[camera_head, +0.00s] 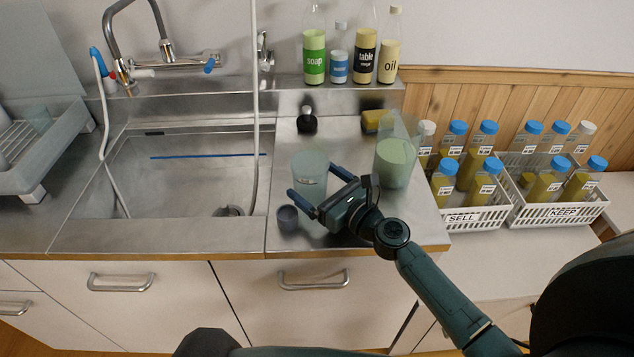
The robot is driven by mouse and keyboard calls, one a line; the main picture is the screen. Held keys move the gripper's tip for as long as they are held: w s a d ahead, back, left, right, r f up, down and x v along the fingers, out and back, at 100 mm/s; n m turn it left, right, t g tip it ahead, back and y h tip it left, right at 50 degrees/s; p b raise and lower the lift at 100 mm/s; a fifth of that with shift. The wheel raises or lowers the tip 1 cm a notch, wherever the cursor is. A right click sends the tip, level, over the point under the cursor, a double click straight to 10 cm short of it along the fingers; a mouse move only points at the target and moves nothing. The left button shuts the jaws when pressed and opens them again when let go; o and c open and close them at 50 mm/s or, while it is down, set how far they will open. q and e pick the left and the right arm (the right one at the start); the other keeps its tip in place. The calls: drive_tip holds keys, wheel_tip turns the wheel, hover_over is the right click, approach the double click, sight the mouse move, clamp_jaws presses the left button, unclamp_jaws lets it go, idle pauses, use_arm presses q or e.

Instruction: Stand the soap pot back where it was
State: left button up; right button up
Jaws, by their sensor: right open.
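A bottle labelled soap (314,55) stands upright on the back ledge; a small black bottle (307,122) stands lower, on the steel counter. I cannot tell for sure which is the soap pot. My right gripper (314,184) is open over the counter, reaching in from the lower right. Its fingers lie either side of a clear, pale glass (309,165) in the picture; I see no clear contact. Neither bottle is in the gripper. My left gripper is not in view.
A jug of pale green liquid (395,165) stands right of the glass, near a yellow sponge (371,121). The sink (180,185) is left. White SELL (480,222) and KEEP (585,213) crates hold blue-capped jars.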

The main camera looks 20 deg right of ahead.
drive_tip(key=shift+b+v, duration=0.4)
drive_tip(key=shift+v, duration=3.4)
use_arm(q)
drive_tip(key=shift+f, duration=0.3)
drive_tip(key=b, duration=0.2)
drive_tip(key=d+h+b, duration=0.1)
drive_tip(key=b, duration=0.1)
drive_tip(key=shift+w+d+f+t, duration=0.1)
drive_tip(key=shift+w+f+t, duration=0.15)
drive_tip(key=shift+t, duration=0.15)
use_arm(e)
drive_tip(key=v, duration=1.3)
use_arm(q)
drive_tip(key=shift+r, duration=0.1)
use_arm(e)
drive_tip(key=shift+s, duration=0.1)
